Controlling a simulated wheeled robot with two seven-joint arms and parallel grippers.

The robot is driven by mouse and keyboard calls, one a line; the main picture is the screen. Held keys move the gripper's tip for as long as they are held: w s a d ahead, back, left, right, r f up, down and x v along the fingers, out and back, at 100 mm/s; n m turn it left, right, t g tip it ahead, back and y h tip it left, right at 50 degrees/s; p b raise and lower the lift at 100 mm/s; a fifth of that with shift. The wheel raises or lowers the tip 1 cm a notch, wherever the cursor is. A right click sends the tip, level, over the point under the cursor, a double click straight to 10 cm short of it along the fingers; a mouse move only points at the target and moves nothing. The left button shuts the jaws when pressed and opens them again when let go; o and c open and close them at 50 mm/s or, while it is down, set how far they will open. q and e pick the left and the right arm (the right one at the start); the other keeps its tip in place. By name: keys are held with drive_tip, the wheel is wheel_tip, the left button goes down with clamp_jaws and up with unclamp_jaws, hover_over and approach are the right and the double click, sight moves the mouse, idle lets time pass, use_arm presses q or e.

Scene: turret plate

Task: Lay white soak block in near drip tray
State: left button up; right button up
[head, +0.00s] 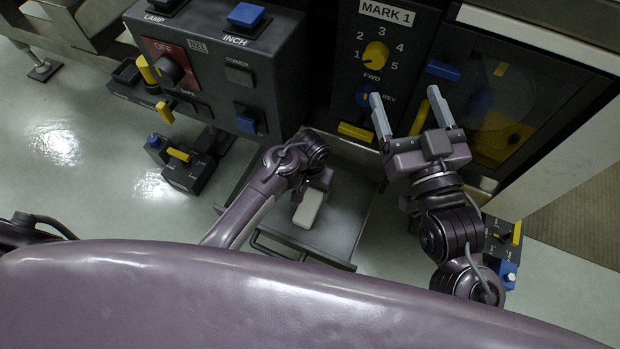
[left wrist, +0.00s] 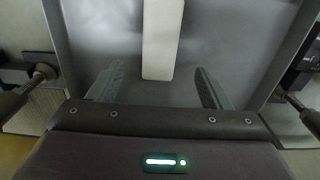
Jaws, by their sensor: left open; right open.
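The white soak block (head: 308,208) lies in the grey drip tray (head: 346,215), which has a handle on its near side. My left gripper (head: 317,182) is over the tray at the block's far end, pointing down; its fingertips are hard to see in the head view. In the left wrist view its two fingers (left wrist: 159,68) are open, apart, one on each side of the block's near end (left wrist: 162,38), with clear gaps. The block rests flat against the tray floor (left wrist: 220,45). My right gripper (head: 405,95) is open and empty, raised before the dial panel.
A control box (head: 240,85) with blue and yellow switches stands at the left. A panel with a yellow dial (head: 376,54) is behind my right gripper. Small pedal boxes stand at left (head: 187,172) and right (head: 503,240).

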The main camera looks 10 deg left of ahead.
use_arm(q)
wheel_tip(320, 180, up, 3)
drive_tip(key=shift+r+p, duration=0.1)
drive_tip(key=shift+p, duration=0.5)
use_arm(e)
wheel_tip(320, 180, down, 11)
drive_tip(key=s+g+h, duration=0.2)
drive_tip(key=g, duration=0.3)
drive_tip(key=shift+r, duration=0.1)
